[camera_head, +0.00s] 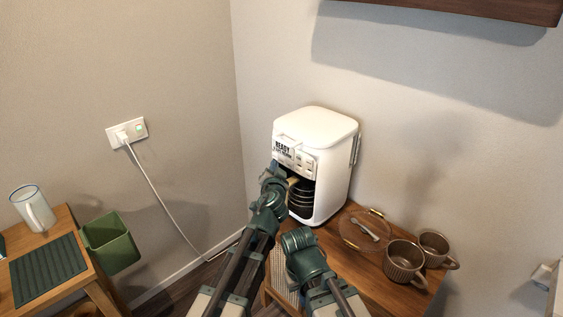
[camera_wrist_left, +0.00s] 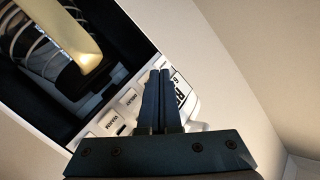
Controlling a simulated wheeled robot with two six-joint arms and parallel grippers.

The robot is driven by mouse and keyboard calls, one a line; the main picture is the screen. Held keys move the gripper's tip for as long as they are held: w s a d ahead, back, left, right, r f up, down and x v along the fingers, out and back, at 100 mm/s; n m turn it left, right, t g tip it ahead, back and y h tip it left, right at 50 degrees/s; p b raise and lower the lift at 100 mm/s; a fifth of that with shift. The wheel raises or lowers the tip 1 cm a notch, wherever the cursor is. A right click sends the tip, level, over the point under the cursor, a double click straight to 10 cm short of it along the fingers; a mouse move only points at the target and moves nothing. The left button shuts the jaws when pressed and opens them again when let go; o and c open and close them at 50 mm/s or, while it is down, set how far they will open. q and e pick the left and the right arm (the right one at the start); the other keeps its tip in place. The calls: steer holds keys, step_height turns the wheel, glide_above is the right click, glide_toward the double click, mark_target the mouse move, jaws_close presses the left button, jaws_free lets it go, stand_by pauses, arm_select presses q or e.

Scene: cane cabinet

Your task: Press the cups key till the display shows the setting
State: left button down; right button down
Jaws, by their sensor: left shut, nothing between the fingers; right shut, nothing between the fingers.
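The white coffee machine (camera_head: 340,135) stands on the wooden cabinet top in the head view. Its front panel has a display (camera_head: 283,149) whose top line reads READY; the smaller line below is not legible. Light keys (camera_head: 304,159) sit right of the display. In the left wrist view, labelled keys (camera_wrist_left: 130,97) and part of the display (camera_wrist_left: 182,92) show, but I cannot tell which key is cups. My left gripper (camera_head: 274,167) is shut and empty at the panel; its fingertips (camera_wrist_left: 159,73) cover part of it. Contact is unclear. My right gripper (camera_head: 297,238) is shut, lower down, in front of the cabinet.
A carafe with a gold handle (camera_wrist_left: 68,30) sits inside the machine. Two brown mugs (camera_head: 404,262) and a glass tray with gold handles (camera_head: 352,232) stand right of it. A side table (camera_head: 75,232) with a glass mug (camera_head: 33,207) is at left.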

arm_select(q)
steer(key=shift+w+d, duration=0.1)
stand_by(0.7)
steer(key=shift+w+d, duration=0.2)
steer(key=shift+w+d, duration=0.25)
steer(key=shift+d, duration=0.05)
stand_by(0.9)
steer(key=shift+s+a, duration=0.55)
stand_by(0.4)
steer(key=s+a, duration=0.3)
steer(key=shift+s+a, duration=0.25)
steer(key=shift+a, duration=0.05)
stand_by(0.7)
